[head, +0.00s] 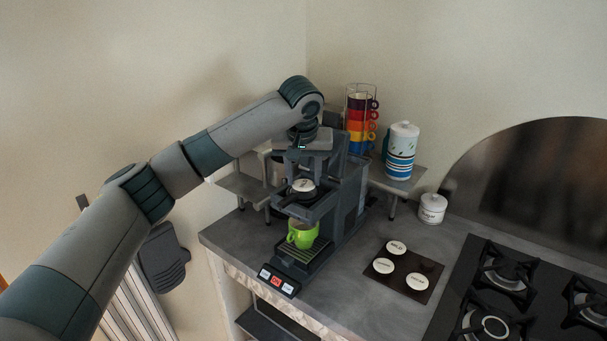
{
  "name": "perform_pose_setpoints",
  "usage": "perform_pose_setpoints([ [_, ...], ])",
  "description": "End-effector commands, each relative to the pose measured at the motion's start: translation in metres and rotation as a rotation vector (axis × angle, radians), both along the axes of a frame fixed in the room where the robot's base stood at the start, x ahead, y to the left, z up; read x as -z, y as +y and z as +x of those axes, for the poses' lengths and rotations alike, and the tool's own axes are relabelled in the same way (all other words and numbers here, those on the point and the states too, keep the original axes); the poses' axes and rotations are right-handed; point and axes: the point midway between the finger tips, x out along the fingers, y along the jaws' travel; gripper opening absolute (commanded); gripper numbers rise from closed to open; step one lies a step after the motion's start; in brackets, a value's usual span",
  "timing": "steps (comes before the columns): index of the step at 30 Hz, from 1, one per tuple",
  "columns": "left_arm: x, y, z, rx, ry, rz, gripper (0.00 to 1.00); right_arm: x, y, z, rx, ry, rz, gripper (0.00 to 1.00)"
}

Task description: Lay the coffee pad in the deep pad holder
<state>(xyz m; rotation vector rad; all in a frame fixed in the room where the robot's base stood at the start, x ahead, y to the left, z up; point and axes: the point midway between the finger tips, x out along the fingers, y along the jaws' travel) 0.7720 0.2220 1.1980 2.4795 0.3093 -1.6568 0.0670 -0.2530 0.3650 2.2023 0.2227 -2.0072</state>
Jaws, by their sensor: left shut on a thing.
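The coffee pad (303,185) is a white disc with a dark mark, inside the open upper part of the dark coffee machine (345,205). My left gripper (302,174) reaches down from above and is shut on the pad. Its fingertips are small and dark against the machine. The dark pad holder (288,200) shows just under the pad, with its handle toward the front left. I cannot tell whether the pad touches it. My right gripper is out of view.
A green cup (302,235) stands on the machine's drip tray. Three white pads, one of them here (396,247), lie on a dark board (428,268) at the right. A mug rack (361,120), striped canister (401,150), white jar (432,208) and gas hob (510,300) stand around.

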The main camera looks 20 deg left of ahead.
Motion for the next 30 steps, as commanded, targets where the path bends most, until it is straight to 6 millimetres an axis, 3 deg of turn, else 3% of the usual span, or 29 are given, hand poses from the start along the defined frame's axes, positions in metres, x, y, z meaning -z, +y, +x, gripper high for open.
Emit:
perform_pose_setpoints([
  [14,0.0003,-0.0001,-0.0001,0.0,0.0,0.0,0.22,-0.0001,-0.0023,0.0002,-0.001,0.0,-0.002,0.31],
  [15,0.0002,-0.0001,0.0,0.0,0.0,0.0,0.52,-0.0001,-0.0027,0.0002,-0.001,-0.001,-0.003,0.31],
  [17,0.0002,-0.0001,0.0,0.0,0.0,0.0,0.64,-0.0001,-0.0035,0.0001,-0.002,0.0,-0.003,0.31],
  [30,0.0003,0.0,0.0,0.0,0.0,0.0,0.64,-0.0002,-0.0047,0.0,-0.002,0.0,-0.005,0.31],
])
